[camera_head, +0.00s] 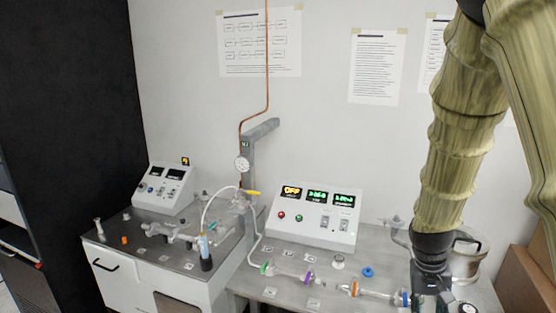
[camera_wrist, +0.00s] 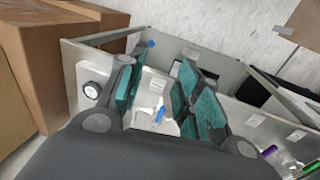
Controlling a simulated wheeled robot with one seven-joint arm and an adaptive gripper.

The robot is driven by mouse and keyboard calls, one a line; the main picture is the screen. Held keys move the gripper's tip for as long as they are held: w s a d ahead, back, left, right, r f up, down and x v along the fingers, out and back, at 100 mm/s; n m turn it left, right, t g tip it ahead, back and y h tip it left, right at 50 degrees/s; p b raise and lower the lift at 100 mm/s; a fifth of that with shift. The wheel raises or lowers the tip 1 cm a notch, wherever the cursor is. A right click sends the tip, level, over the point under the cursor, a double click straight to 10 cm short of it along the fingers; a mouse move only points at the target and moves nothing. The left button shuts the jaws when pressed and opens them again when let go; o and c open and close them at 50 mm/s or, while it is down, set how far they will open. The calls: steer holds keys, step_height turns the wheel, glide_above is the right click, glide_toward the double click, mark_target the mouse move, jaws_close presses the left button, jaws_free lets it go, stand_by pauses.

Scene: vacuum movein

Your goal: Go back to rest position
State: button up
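My arm comes down along the right side of the head view, and my gripper (camera_head: 432,285) is low at the right, over the right end of the grey bench (camera_head: 250,283). In the wrist view my gripper (camera_wrist: 158,90) has its teal-padded fingers apart, with nothing held between them. A white surface with a small blue item (camera_wrist: 160,114) shows beyond the gap. The fingertips' exact distance from the bench things cannot be told.
A metal pot (camera_head: 467,257) stands close beside my gripper. Glassware with coloured joints (camera_head: 375,292) lies just left of it. A control box with lit displays (camera_head: 313,218) stands behind. Cardboard boxes (camera_wrist: 35,75) are at the side.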

steer(key=s+a+f+n+b, duration=0.1)
steer(key=s+a+f, duration=0.25)
steer(key=f, duration=0.75)
steer(key=s+a+f+n+b, duration=0.15)
steer(key=s+f, duration=0.25)
steer(key=f, duration=0.8)
steer(key=s+a+f+y+b, duration=0.1)
steer(key=s+a+f, duration=0.2)
steer(key=s+f, duration=0.6)
steer(key=s+a+f+y+b, duration=0.1)
steer(key=s+a+f, duration=0.3)
steer(key=s+f, duration=0.4)
steer(key=shift+s+a+f+n+t, duration=0.25)
steer(key=shift+s+f+n+t, duration=0.15)
steer(key=shift+s, duration=0.4)
